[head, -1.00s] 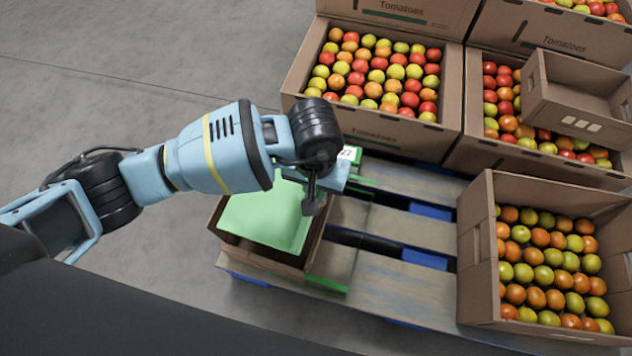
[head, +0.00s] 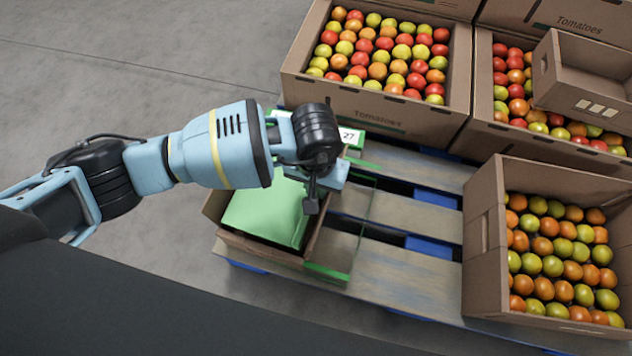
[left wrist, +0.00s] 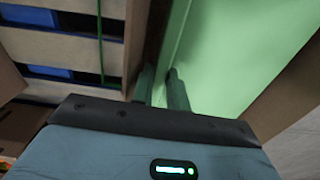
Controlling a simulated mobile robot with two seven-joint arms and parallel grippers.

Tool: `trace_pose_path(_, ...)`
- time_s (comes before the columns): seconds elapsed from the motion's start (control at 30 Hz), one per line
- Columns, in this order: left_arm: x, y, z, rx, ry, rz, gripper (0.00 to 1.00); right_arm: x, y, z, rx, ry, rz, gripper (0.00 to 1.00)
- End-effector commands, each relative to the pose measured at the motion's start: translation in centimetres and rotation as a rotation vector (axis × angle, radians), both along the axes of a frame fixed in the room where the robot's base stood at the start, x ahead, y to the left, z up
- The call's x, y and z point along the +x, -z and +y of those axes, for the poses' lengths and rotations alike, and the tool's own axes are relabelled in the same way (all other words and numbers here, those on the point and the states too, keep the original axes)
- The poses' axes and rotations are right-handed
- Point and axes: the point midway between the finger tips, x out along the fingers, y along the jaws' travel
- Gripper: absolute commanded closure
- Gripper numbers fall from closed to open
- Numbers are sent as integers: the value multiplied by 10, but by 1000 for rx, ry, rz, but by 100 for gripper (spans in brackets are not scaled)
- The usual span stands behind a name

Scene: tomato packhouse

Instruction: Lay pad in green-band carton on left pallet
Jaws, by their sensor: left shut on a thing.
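The light green pad (head: 262,212) is over the open top of a brown carton (head: 262,252) on the left part of the pallet, with its near edge inside the carton's rim. My left gripper (head: 312,205) is at the pad's right edge, beside the carton's right wall. In the left wrist view its two fingers (left wrist: 162,90) are shut on the edge of the pad (left wrist: 235,60). The carton's inside below the pad is hidden, and my arm covers its far side. My right gripper is not in view.
The wooden pallet (head: 385,270) has bare slats right of the carton. An open carton of tomatoes (head: 485,240) stands at right. More full cartons (head: 365,112) stand behind, one with an empty box (head: 590,105) on top. A label reading 27 (head: 350,136) shows behind my wrist.

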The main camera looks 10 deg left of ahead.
Motion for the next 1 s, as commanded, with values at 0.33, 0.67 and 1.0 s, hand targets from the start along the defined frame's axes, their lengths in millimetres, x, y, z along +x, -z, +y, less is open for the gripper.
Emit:
trace_pose_path(0.33,0,0,0,0,0,0,100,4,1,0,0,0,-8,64)
trace_pose_path(0.67,0,0,0,-1,0,0,59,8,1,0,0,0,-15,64)
trace_pose_path(1.0,0,0,0,-1,1,0,74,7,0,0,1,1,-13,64)
